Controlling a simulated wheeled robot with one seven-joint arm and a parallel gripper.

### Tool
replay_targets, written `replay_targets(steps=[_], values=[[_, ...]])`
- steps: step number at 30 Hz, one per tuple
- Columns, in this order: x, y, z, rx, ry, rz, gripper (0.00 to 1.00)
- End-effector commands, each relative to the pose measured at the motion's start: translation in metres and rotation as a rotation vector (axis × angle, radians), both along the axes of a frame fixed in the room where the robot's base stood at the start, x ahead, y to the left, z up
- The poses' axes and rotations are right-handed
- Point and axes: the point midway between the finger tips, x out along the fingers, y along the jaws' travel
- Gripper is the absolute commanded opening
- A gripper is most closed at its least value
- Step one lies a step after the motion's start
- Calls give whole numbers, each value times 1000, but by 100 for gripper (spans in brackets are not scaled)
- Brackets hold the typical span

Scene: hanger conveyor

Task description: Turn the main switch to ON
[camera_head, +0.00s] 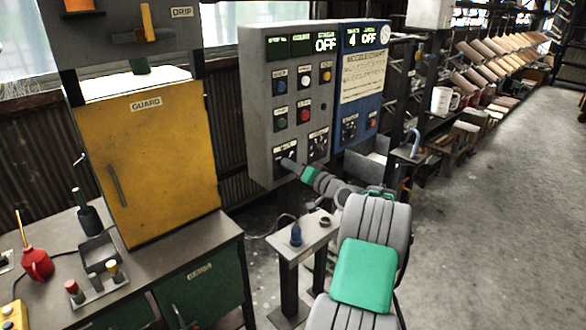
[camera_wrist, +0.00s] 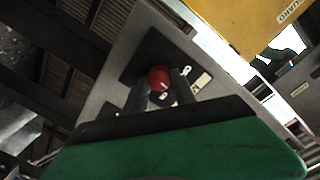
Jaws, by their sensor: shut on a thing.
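The main switch (camera_head: 286,148) is on a dark plate at the lower left of the grey control cabinet (camera_head: 257,105). My gripper (camera_head: 288,162) reaches the switch from the front and hides most of it in the head view. In the wrist view, the red switch knob (camera_wrist: 159,77) shows between the two fingers of my gripper (camera_wrist: 162,92), which are shut on it. A small pale label is beside the knob. The knob's exact angle is hard to tell.
A blue panel (camera_head: 361,90) adjoins the grey cabinet on the right. A small stand (camera_head: 305,238) with a blue item is below my arm. A yellow guard door (camera_head: 160,160) and workbench (camera_head: 150,275) are left. Open floor (camera_head: 500,230) lies right.

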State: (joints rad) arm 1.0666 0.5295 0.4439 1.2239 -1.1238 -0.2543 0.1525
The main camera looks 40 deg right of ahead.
Motion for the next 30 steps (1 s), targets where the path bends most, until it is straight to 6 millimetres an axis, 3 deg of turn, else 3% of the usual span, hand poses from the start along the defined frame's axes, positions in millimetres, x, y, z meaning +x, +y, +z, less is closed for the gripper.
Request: replay_targets(steps=[18,30], values=[[0,-2,1,525,15,-2,0],[0,-2,0,669,18,-1,0]])
